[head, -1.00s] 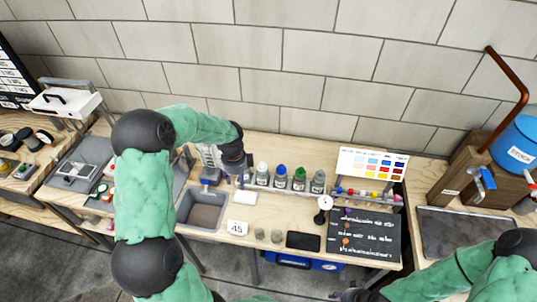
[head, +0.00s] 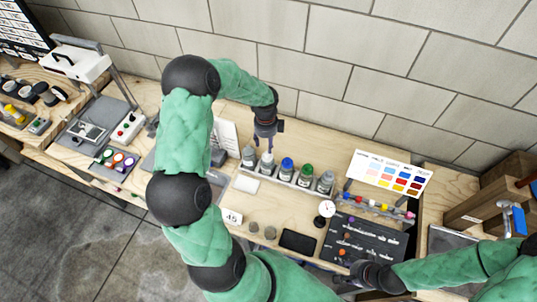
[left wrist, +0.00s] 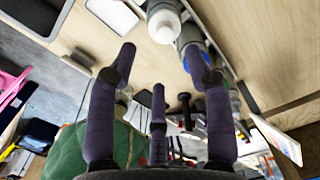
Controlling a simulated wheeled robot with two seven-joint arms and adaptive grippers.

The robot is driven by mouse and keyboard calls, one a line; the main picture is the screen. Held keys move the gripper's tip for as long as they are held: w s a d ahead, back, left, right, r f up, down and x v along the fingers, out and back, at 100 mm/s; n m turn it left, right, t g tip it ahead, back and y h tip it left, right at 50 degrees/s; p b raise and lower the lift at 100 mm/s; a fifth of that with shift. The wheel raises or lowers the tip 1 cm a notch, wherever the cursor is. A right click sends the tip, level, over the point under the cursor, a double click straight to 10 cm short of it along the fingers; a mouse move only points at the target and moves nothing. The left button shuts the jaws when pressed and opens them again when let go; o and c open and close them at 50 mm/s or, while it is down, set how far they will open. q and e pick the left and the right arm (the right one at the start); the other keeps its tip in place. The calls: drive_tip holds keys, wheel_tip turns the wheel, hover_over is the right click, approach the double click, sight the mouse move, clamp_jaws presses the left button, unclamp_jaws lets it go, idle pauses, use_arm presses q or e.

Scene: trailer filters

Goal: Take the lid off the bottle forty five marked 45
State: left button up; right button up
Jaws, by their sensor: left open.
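Several capped bottles stand in a row on the workbench: a grey-capped one (head: 249,154), a white-lidded one (head: 267,161), a blue-lidded one (head: 287,165), a green-lidded one (head: 306,171) and another grey one (head: 325,181). Their labels are too small to read. A white card marked 45 (head: 232,217) stands near the front edge. My left gripper (head: 268,140) is open above the white-lidded bottle. In the left wrist view the white lid (left wrist: 163,26) shows just beyond the open fingertips, apart from them. My right gripper (head: 345,281) is low at the bench's front; its fingers are unclear.
A white pad (head: 246,184) lies in front of the bottles. A black tablet (head: 298,241), small cups (head: 262,230), a round dial (head: 327,208) and a dark board (head: 365,240) occupy the front.

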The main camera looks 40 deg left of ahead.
sight(268, 155)
use_arm(q)
drive_tip(key=shift+w+f, duration=0.2)
drive_tip(key=shift+f, duration=1.55)
drive_tip(key=shift+w+f, duration=0.15)
drive_tip(key=shift+f, duration=1.6)
drive_tip(key=c, duration=0.9)
